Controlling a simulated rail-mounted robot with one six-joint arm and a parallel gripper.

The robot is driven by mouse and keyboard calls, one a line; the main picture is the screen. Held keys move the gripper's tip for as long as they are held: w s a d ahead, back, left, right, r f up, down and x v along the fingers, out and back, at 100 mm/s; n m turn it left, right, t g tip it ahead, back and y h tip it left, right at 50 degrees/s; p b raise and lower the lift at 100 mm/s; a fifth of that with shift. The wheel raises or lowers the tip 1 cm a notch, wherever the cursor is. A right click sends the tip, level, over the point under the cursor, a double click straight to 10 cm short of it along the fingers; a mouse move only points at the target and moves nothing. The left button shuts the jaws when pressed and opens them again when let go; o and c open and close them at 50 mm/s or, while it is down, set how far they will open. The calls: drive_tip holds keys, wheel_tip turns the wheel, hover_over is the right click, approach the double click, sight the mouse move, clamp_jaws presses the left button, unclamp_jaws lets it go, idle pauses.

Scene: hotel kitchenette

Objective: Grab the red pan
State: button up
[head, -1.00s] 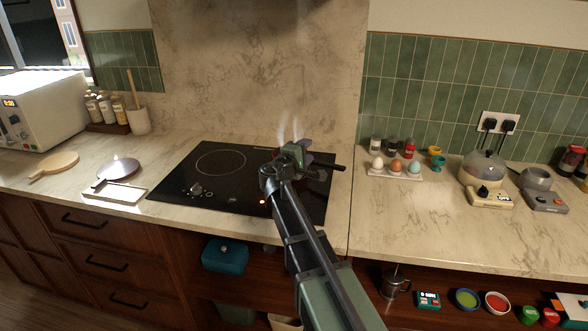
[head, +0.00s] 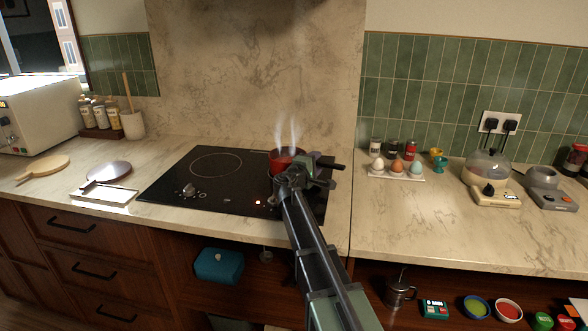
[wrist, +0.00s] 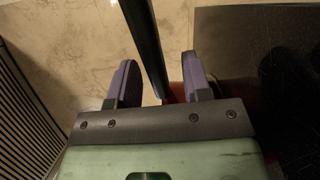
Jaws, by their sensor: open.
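The red pan (head: 281,159) sits on the right part of the black hob, with steam rising above it. My gripper (head: 322,172) is at the pan's right side, partly covering it in the head view. The pan's dark handle (head: 339,166) sticks out to the right past my gripper. In the wrist view my open gripper (wrist: 159,61) has its two purple-grey fingers on either side of the dark handle (wrist: 147,42). A gap shows on the left side of the handle. Only a little of the red pan's body shows in the wrist view, behind the gripper.
An egg holder (head: 396,174) stands to the right. The counter in front of the egg holder is clear.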

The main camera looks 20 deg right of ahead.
clamp_jaws()
idle(1.4)
